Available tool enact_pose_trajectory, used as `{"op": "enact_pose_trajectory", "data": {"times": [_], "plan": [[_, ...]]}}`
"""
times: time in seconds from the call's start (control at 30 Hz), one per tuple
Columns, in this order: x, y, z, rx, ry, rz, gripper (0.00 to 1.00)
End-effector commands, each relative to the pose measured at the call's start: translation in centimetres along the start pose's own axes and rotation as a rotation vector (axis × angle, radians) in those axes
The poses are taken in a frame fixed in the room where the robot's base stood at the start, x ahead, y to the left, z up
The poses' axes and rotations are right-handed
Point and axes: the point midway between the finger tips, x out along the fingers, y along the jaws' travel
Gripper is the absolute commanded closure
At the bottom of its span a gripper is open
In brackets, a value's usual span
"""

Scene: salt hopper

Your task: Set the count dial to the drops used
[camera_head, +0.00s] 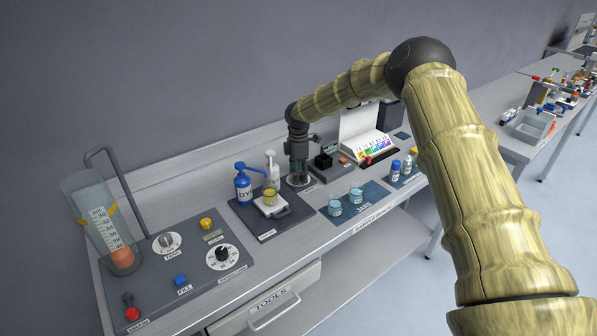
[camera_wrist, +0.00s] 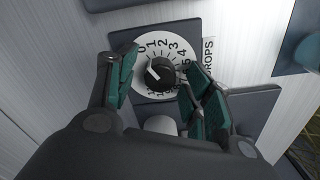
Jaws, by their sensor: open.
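The count dial (camera_wrist: 182,48) lies face up below my gripper in the wrist view, a white disc with numbers from 0 upward and the word DROPS beside it. Its black knob (camera_wrist: 163,72) has a white pointer mark on its left side; it seems to lie nearest the 0 side, but I cannot read it exactly. My gripper (camera_wrist: 160,88) is open, with one green-padded finger left of the knob and the others to its right. In the head view my gripper (camera_head: 299,176) points down over the dial's pale disc (camera_head: 301,183), mostly hiding it.
A blue bottle (camera_head: 243,188) and a white pump bottle (camera_head: 272,168) stand just left of my gripper. Two glass jars (camera_head: 345,201) sit on a blue mat to the right. A control panel (camera_head: 190,268) with another dial (camera_head: 222,256) and a clear cylinder (camera_head: 97,220) are farther left.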

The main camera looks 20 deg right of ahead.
Motion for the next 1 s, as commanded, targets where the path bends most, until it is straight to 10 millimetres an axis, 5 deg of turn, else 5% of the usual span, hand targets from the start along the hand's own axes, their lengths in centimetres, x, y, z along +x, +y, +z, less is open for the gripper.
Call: {"op": "enact_pose_trajectory", "data": {"times": [0.17,0.43,1.0], "plan": [[-0.01,0.02,-0.02,0.000,0.000,0.000,0.49],[-0.03,0.02,-0.01,0.000,0.000,0.001,0.96],[0.02,0.11,-0.07,0.159,-0.001,0.003,0.95]]}}
